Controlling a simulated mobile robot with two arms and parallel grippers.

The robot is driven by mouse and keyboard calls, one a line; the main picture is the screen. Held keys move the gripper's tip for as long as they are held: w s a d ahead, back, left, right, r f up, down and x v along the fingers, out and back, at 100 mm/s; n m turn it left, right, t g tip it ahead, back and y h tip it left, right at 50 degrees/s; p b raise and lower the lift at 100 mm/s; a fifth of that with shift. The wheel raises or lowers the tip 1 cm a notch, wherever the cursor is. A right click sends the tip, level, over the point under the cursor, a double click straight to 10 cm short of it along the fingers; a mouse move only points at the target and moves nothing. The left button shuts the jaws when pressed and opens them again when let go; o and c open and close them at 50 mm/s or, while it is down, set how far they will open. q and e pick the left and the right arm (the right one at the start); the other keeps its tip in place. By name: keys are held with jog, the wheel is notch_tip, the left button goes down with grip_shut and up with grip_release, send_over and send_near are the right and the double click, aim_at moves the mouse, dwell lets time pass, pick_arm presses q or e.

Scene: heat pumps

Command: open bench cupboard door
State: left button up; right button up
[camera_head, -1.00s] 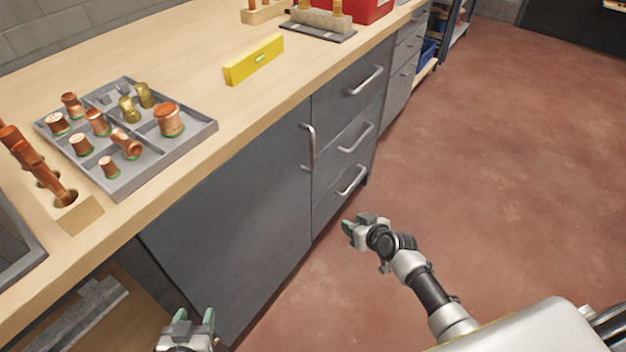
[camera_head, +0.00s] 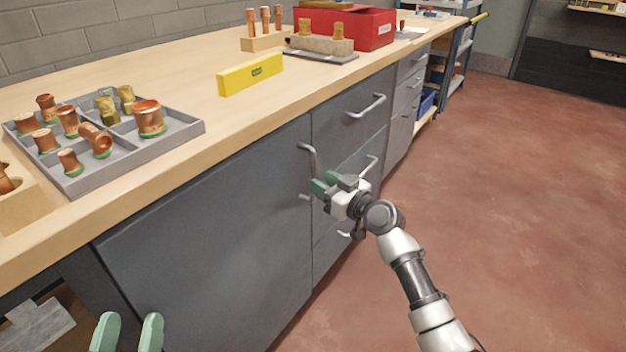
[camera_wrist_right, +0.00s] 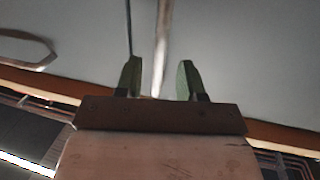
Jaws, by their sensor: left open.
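The grey bench cupboard door (camera_head: 210,240) is shut under the worktop. Its upright bar handle (camera_head: 309,155) is at the door's right edge. My right gripper (camera_head: 322,184) is at the handle's lower half, hiding part of it. In the right wrist view my right gripper (camera_wrist_right: 158,80) has its two green fingers apart, with the pale handle bar (camera_wrist_right: 162,45) between them in the picture. Whether they touch it I cannot tell. My left gripper (camera_head: 127,335) is open and empty at the bottom left, in front of the bench.
Drawers with bar handles (camera_head: 366,107) are just right of the door. On the worktop (camera_head: 180,85) are a grey tray (camera_head: 190,127) of copper and brass fittings, a yellow level (camera_head: 250,75) and a red box (camera_head: 370,28). The red floor (camera_head: 500,200) to the right is clear.

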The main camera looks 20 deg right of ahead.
aim_at(313, 197)
pick_arm(q)
jog(key=shift+s+d+r+t+h, duration=0.1)
jog(key=shift+s+r+t+h, duration=0.15)
jog(key=shift+r+t, duration=0.25)
jog(key=shift+s+r+t+h, duration=0.15)
jog(key=shift+r+t+h, duration=0.1)
jog(key=shift+r+t, duration=0.2)
pick_arm(e)
jog(key=shift+x, duration=2)
grip_shut()
